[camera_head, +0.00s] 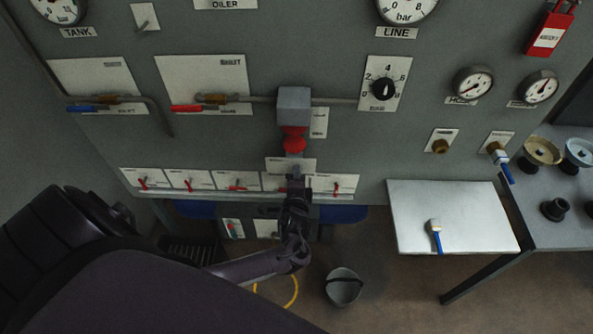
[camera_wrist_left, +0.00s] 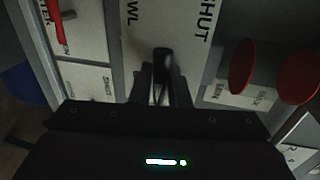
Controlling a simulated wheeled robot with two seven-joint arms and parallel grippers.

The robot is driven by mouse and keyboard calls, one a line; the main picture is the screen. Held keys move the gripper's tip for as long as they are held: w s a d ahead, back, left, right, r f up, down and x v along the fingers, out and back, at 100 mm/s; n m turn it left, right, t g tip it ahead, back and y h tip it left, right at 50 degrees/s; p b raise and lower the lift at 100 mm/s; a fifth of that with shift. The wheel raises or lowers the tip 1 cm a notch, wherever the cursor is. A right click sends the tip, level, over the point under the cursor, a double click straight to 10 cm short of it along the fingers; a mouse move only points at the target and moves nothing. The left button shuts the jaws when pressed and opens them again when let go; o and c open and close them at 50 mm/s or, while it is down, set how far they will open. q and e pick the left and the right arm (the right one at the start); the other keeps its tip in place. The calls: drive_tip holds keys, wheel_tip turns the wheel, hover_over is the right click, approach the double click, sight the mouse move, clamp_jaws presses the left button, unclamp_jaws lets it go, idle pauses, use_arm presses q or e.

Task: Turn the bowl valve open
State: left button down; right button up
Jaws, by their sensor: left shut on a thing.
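The bowl valve's white plate (camera_head: 278,163) is low on the grey panel, below the grey and red filter unit. It also shows in the left wrist view (camera_wrist_left: 190,30), with "WL" and "SHUT" readable on it. My left gripper (camera_head: 297,181) reaches up to the valve from below. In the left wrist view my gripper (camera_wrist_left: 162,85) has its fingers close together on the small dark valve handle (camera_wrist_left: 162,58). The fingers hide much of the handle, so its exact angle is hard to tell. My right gripper is not in view.
A row of small red-handled valves (camera_head: 190,180) flanks the bowl valve. The red-bottomed filter unit (camera_head: 293,115) juts out just above my gripper. A bucket (camera_head: 343,288) stands on the floor, and a metal shelf (camera_head: 440,225) projects at the right.

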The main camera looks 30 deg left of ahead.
use_arm(q)
drive_tip(key=c, duration=1.7)
unclamp_jaws()
drive_tip(key=shift+w, duration=0.1)
drive_tip(key=shift+c, duration=0.2)
drive_tip(key=b+v, duration=0.1)
drive_tip(key=v, duration=0.7)
